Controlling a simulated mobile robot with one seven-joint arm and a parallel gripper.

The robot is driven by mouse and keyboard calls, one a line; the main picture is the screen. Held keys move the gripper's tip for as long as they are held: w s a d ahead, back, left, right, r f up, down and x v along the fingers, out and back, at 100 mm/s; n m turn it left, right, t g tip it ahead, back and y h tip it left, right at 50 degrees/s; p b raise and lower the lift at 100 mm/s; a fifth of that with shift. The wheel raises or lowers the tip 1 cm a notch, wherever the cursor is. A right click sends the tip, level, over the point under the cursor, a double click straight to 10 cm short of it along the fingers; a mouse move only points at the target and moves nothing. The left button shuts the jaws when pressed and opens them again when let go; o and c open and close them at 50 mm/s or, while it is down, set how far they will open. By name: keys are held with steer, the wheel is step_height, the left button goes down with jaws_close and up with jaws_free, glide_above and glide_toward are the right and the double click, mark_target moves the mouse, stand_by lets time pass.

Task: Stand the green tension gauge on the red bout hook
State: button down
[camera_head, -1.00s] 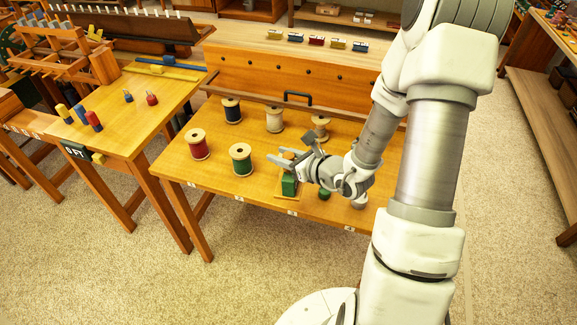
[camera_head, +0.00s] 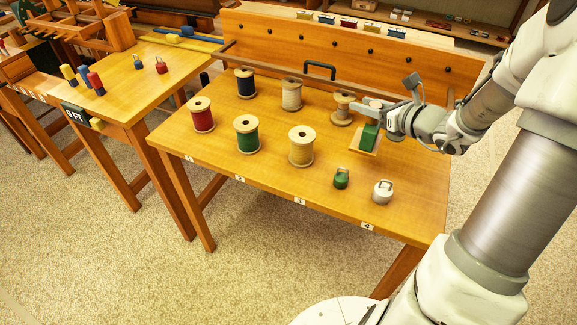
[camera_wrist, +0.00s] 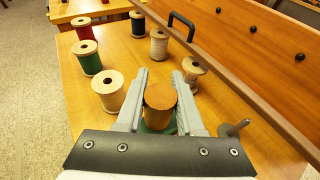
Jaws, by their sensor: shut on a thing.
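My gripper (camera_head: 372,110) is shut on a green block, which I take for the green tension gauge (camera_head: 370,137). A square wooden plate shows at its lower end. In the wrist view a round wooden face of it (camera_wrist: 160,96) lies between the fingers, with green below. It is at the right of the middle table, beside a tan spool; its height above the top is unclear. A small red piece with an upright loop, probably the red bout hook (camera_head: 161,66), stands on the left table, far from my gripper.
Several thread spools, among them a green one (camera_head: 247,134) and a cream one (camera_head: 301,147), stand on the middle table (camera_head: 270,180). Small green (camera_head: 341,178) and white (camera_head: 382,191) looped pieces stand near its front. A small blue looped piece (camera_head: 138,62) stands near the red one.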

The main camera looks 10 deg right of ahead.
steer(key=shift+d+f, duration=0.15)
steer(key=shift+d, duration=0.2)
step_height(320, 180, down, 10)
steer(key=b, duration=0.3)
steer(key=shift+d, duration=0.1)
steer(key=c, duration=0.5)
jaws_free()
steer(key=shift+c, duration=0.2)
